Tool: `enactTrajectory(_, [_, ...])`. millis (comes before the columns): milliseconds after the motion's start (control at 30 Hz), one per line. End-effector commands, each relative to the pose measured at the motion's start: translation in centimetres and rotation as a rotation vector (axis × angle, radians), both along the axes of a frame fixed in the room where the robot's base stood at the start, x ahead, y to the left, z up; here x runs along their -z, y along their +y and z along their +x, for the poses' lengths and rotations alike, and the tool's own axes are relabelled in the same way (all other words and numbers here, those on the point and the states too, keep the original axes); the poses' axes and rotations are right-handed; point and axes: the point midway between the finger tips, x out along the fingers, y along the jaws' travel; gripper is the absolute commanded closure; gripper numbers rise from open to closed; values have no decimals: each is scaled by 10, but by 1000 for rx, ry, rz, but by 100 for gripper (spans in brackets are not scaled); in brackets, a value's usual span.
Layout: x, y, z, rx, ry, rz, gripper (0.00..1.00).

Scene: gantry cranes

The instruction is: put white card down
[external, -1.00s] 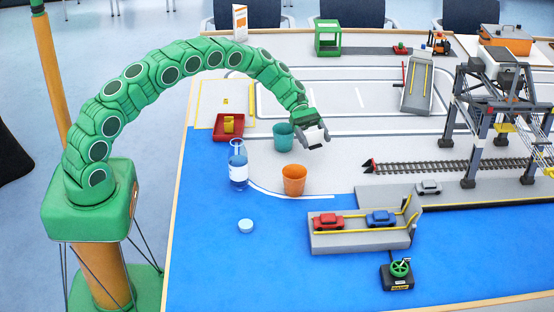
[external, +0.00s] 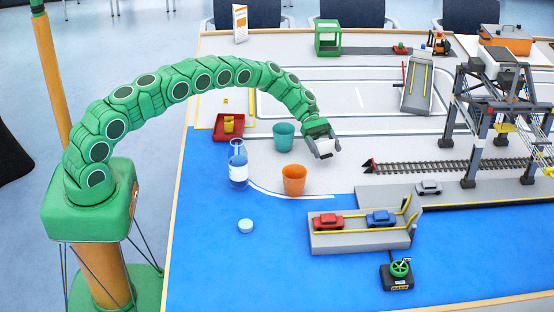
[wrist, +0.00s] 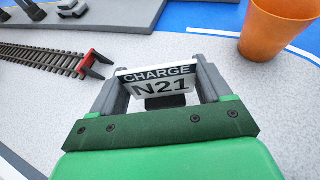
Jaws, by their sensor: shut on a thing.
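The white card (wrist: 160,82) is between the fingers of my gripper in the wrist view, with "CHARGE" and "N21" printed on it. My gripper (external: 326,152) is shut on the card, and the card (external: 324,147) shows small and pale between the fingers in the external view. The gripper is over the grey part of the table, right of the teal cup and above and right of the orange cup. I cannot tell exactly how high the card is above the surface.
The orange cup (external: 294,180), teal cup (external: 284,136) and bottle (external: 238,166) stand to the left. The rail track (external: 430,167) with a red end stop (external: 369,166) lies to the right, below the gantry crane (external: 500,110). Bare grey surface (external: 335,115) lies behind the gripper.

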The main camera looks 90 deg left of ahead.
Motion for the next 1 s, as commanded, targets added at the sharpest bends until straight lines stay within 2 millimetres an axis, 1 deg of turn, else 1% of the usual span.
enactTrajectory(67, [6, 1, 2, 0, 0, 0, 51])
enactTrajectory(200, [25, 0, 2, 0, 2, -2, 51])
enactTrajectory(300, [33, 0, 2, 1, 1, -1, 51])
enactTrajectory(700, [36, 0, 2, 0, -1, 0, 51])
enactTrajectory(733, [36, 0, 2, 0, -1, 0, 19])
enactTrajectory(800, [35, 0, 2, 0, -1, 0, 8])
enactTrajectory(867, [36, 0, 2, 0, -1, 0, 0])
enactTrajectory(1000, [35, 0, 2, 0, -1, 0, 0])
